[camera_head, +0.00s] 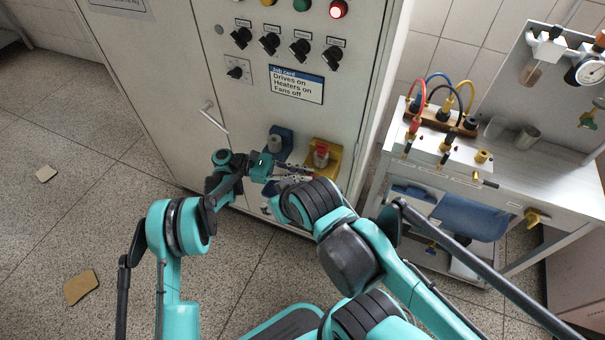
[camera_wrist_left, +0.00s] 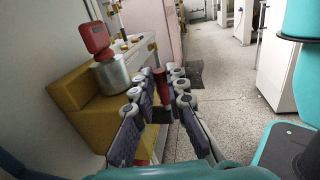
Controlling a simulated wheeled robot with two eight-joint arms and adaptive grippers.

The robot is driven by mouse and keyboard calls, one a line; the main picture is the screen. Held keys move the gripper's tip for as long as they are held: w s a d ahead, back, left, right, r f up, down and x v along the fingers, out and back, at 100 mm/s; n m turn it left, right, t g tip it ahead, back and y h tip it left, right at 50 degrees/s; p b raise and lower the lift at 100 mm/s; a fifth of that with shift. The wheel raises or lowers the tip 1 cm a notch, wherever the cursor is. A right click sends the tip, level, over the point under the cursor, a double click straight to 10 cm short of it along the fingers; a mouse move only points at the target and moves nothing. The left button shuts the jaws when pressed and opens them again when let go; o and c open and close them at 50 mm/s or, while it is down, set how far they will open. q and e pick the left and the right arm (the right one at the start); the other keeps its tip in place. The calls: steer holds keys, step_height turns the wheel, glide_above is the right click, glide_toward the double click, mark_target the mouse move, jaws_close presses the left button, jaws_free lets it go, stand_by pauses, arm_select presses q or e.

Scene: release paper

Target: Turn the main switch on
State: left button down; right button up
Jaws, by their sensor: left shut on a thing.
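The grey cabinet (camera_head: 160,50) carries a yellow block (camera_head: 331,147) with a red-topped knob (camera_head: 321,149), and a blue block (camera_head: 287,145) with a grey knob (camera_head: 274,143). No readable label names the main switch. My left gripper (camera_head: 292,173) is just below these blocks, pointing right. In the left wrist view, its fingers (camera_wrist_left: 163,100) are shut on a dark red bar (camera_wrist_left: 162,90), partly hidden between them. The yellow block (camera_wrist_left: 75,92) and its metal cylinder (camera_wrist_left: 111,74) with a red top (camera_wrist_left: 95,36) stand to the left. My right gripper is not visible.
Several black knobs (camera_head: 270,43), a lit red lamp (camera_head: 338,9) and a job card (camera_head: 296,85) are higher on the cabinet. A bench (camera_head: 540,165) with coloured cables stands on the right. My other arm crosses close below the left gripper. The floor at left is mostly open.

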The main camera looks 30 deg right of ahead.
arm_select(q)
steer(key=shift+f, duration=0.15)
steer(key=c, duration=1.5)
jaws_free()
steer(key=shift+c, duration=0.2)
steer(key=v, duration=0.7)
steer(key=shift+w+a, duration=0.25)
